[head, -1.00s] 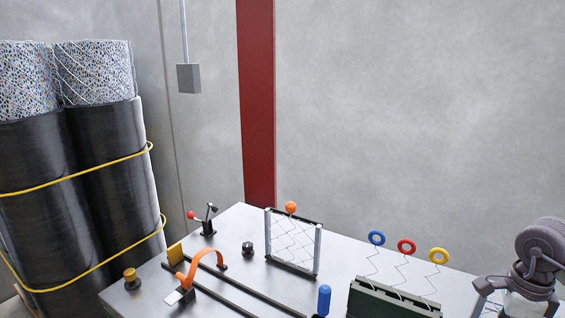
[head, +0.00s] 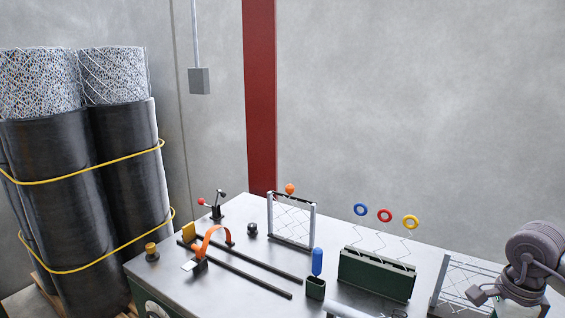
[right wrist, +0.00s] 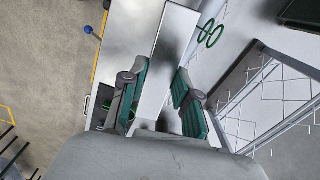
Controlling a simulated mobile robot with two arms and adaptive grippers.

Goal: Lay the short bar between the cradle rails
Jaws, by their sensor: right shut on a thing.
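The cradle's two dark rails, the far rail (head: 262,262) and the near rail (head: 250,278), run parallel across the table in the head view, with bare tabletop between them. My right gripper (right wrist: 158,88) is shut on a pale flat bar (right wrist: 170,45), the short bar, which extends beyond the fingers. A pale piece (head: 345,311) at the head view's bottom edge may be its end. My right arm is at the right; my left gripper is out of view.
A blue-handled tool (head: 317,262) stands in a green holder right of the rails. A wire-mesh frame (head: 291,221) stands behind them. A green block (head: 377,276) holds wires topped with colored rings. Another mesh frame (head: 455,272) is beside my right arm.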

